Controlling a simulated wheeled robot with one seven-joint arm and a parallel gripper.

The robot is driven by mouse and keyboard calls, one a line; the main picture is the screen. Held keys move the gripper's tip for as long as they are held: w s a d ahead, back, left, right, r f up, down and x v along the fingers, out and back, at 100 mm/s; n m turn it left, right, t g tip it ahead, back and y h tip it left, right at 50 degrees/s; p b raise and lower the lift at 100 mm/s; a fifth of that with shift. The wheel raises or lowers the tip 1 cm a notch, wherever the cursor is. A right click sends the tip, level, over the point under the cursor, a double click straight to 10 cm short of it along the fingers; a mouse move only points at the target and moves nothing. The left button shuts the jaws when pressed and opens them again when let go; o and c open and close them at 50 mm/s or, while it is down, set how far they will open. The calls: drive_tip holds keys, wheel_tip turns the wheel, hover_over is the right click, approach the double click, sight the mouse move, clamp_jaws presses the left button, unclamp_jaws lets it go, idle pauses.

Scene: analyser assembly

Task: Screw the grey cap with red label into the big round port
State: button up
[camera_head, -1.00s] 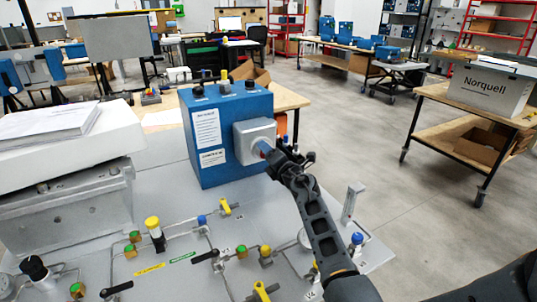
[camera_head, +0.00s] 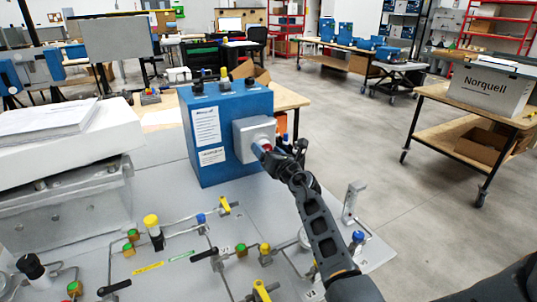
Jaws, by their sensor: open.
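The blue analyser box (camera_head: 235,165) stands upright on the grey panel. A light grey square housing (camera_head: 247,128) sticks out of its right-hand face. A small grey cap with a red mark (camera_head: 262,148) sits at the front of this housing, where the big round port appears to be. The port opening is hidden, so I cannot tell how deep the cap sits. My black gripper (camera_head: 272,155) is open, with its fingertips right at the cap from the right. The fingers partly cover the cap, and I cannot tell whether they touch it.
The grey panel (camera_head: 185,255) carries thin pipes, yellow-handled valves and coloured knobs in front of the box. A grey metal block with white slab and papers (camera_head: 60,125) stands at the left. A small metal bracket (camera_head: 352,200) rises at the panel's right edge. Open floor lies farther right.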

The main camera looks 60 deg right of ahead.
drive_tip(key=n+b, duration=0.1)
drive_tip(key=n, duration=0.4)
drive_tip(key=n+b, duration=0.2)
drive_tip(key=n, duration=0.4)
drive_tip(key=n+b, duration=0.1)
drive_tip(key=n, duration=0.4)
drive_tip(key=shift+w+a+n+b, duration=0.15)
drive_tip(key=shift+a+n+b, duration=0.15)
drive_tip(key=shift+n, duration=0.1)
